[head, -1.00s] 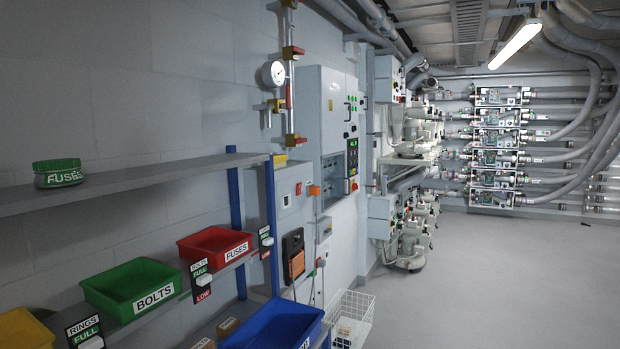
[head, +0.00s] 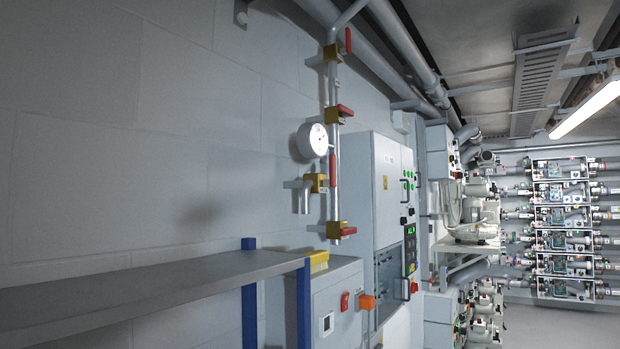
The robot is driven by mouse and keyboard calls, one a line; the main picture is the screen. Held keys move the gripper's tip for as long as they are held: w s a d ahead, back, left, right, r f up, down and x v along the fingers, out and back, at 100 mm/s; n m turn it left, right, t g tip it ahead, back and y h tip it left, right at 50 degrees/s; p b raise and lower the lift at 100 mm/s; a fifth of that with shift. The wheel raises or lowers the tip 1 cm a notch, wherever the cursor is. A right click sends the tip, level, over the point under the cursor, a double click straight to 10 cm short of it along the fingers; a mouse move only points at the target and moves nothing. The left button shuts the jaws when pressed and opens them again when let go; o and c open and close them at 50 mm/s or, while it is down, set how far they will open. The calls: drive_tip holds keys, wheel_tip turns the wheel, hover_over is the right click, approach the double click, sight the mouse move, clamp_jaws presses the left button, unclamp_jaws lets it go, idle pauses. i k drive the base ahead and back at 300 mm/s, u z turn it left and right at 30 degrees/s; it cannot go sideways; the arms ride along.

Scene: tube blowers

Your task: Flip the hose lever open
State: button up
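A vertical metal pipe (head: 335,200) with a round white gauge (head: 312,141) runs up the wall near the middle of the head view. It carries several yellow valve bodies with red levers. The top red lever (head: 348,40) stands upright. Another red lever (head: 345,110) sticks out above the gauge, and a low one (head: 348,231) sticks out to the right. A side branch has a yellow valve (head: 317,183) and a downward spout (head: 303,198); a red lever (head: 332,170) stands upright beside it. I cannot tell which is the hose lever. My gripper is out of view.
A grey shelf (head: 150,290) with blue posts (head: 304,305) juts out at lower left, below the pipe. Grey control cabinets (head: 372,190) stand right of the pipe. Pump machinery (head: 475,220) and tube racks (head: 563,240) fill the right. Some floor (head: 525,325) shows at lower right.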

sight(331, 182)
drive_tip(key=z, duration=0.1)
drive_tip(key=k, duration=0.55)
drive_tip(key=z, duration=0.7)
drive_tip(key=i, duration=2.8)
drive_tip(key=u, duration=0.75)
